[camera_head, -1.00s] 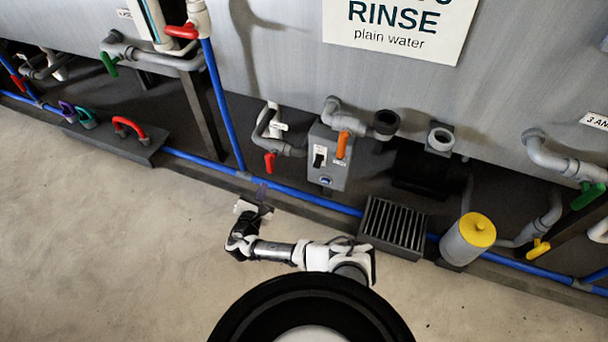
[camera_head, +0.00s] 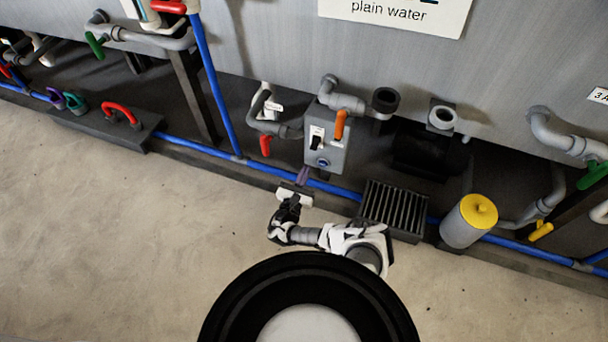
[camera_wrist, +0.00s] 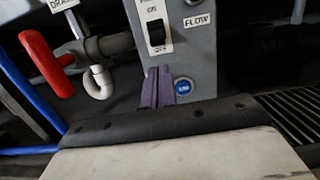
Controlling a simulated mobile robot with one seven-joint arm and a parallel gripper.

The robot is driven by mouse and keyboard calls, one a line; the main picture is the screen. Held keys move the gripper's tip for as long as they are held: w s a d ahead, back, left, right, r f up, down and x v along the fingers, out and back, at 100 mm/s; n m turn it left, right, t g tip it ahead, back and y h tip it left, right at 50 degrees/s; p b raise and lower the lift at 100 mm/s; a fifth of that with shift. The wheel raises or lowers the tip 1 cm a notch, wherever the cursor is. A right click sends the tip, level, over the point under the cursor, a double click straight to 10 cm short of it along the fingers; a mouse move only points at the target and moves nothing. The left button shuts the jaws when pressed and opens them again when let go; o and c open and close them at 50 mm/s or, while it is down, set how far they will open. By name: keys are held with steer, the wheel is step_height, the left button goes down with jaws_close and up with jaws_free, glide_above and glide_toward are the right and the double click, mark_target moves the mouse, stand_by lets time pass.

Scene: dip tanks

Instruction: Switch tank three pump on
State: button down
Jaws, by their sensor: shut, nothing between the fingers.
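A grey pump box (camera_head: 325,150) stands under the tank with the plain water sign. Its black rocker switch (camera_head: 315,143) sits on a white plate; it also shows in the wrist view (camera_wrist: 156,33), below an "ON" label. I cannot tell which way the rocker is set. A round blue button (camera_wrist: 183,87) is low on the same face. My gripper (camera_head: 304,172) is shut and empty, in front of the box's lower part. In the wrist view its purple fingers (camera_wrist: 158,74) point up at the box, below the switch and left of the blue button.
An orange handle (camera_head: 340,124) is at the box's upper right. A red handle (camera_wrist: 45,62) hangs left of the box. A blue pipe (camera_head: 335,189) runs along the floor edge. A grate (camera_head: 394,210) and a yellow-topped canister (camera_head: 470,220) stand to the right. The floor in front is clear.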

mark_target(314, 145)
steer(key=b+x, duration=0.1)
steer(key=x, duration=0.6)
steer(key=shift+b, duration=0.4)
